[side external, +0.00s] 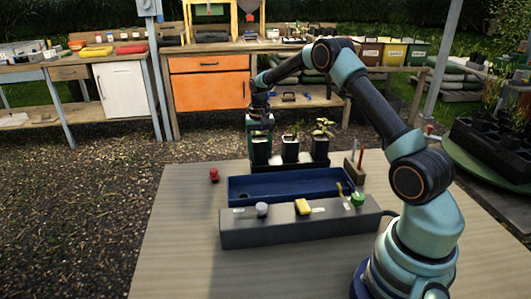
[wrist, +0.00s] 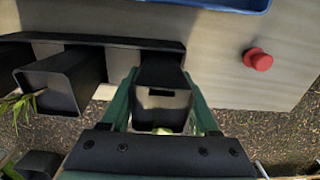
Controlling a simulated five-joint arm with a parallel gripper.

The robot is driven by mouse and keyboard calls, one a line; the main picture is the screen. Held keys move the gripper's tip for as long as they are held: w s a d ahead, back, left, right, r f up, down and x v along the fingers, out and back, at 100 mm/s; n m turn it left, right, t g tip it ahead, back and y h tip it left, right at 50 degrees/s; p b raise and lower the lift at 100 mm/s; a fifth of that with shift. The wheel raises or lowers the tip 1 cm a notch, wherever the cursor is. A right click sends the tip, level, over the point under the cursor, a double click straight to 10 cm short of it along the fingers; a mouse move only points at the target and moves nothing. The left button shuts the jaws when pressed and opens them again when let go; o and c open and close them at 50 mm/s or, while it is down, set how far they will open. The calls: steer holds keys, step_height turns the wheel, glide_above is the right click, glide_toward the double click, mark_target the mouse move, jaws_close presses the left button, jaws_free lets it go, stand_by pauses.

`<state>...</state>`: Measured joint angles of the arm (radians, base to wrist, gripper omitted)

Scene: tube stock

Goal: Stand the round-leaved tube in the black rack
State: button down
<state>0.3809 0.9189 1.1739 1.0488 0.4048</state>
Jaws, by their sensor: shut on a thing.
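My gripper (side external: 260,126) is shut on a black square tube (side external: 260,153) at the left end of the black rack (side external: 291,170). In the wrist view the tube (wrist: 162,108) sits between my green fingers (wrist: 160,115). A pale green bit shows at its mouth, but the leaf shape is mostly hidden. The tube looks upright and lines up with the rack (wrist: 110,40); I cannot tell whether its foot is fully seated. A middle tube (side external: 290,150) with a thin-leaved plant and a right tube (side external: 320,149) with broader leaves stand in the rack.
A blue tray (side external: 238,200) and a grey box (side external: 340,232) with knobs lie in front of the rack. A red knob (side external: 214,175) is on the table to the left. A wooden block (side external: 354,172) holding pens stands right of the rack. The table's left front is clear.

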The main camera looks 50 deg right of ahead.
steer(key=shift+f, duration=0.4)
stand_by(0.7)
steer(key=shift+c, duration=0.3)
jaws_free()
step_height(320, 180, up, 12)
steer(key=shift+f, duration=0.1)
steer(key=shift+r, duration=0.2)
